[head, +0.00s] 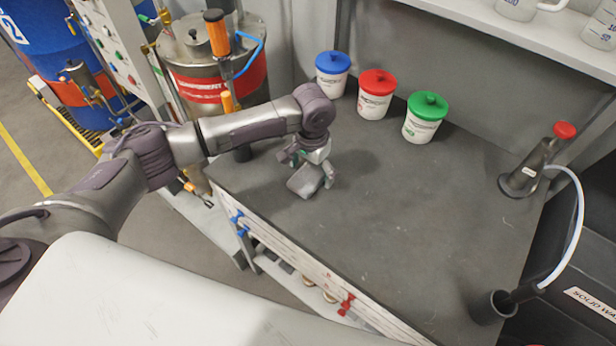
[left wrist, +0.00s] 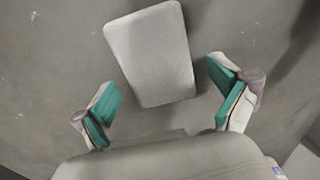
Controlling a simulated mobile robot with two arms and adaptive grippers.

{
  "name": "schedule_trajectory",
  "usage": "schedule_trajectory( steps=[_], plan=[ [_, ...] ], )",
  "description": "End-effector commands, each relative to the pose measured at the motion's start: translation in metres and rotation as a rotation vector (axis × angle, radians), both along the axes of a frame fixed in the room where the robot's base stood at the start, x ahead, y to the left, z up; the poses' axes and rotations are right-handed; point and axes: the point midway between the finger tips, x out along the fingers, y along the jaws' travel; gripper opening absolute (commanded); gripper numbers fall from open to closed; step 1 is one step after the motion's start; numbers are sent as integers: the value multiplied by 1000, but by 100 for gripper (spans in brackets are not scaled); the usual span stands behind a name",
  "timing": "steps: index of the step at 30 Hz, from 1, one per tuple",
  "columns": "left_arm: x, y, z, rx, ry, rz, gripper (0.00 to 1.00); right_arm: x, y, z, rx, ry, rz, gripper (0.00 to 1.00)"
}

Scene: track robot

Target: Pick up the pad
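The pad is a light grey rounded rectangle (left wrist: 150,55) in the left wrist view, lying over the dark grey worktop. In the head view it appears as a grey block (head: 304,183) close under my left gripper (head: 309,166). My left gripper also shows in the left wrist view (left wrist: 168,92), its two green-lined fingers spread apart. The pad's lower end reaches between the fingers, with a gap on each side. Neither finger appears to touch it. Whether the gripper is above the pad or level with it is hard to tell. My right gripper is not seen.
Blue-lidded (head: 332,74), red-lidded (head: 376,95) and green-lidded (head: 424,118) tubs line the worktop's back. A metal drum (head: 205,68) stands left. The worktop's middle (head: 410,220) is clear.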

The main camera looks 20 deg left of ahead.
Motion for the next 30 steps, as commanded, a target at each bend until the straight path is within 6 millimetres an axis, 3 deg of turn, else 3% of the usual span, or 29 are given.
schedule_trajectory(
  steps=[1,9,22,29,30],
  plan=[
    [0,0,0,0,0,0,91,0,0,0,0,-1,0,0],
    [0,0,0,0,0,0,50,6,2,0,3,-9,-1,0],
    [1,0,7,-2,-2,1,50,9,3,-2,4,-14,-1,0],
    [1,0,42,-3,-4,0,50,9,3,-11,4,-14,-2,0],
    [0,-12,46,-5,-2,-5,50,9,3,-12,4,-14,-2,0]
  ],
)
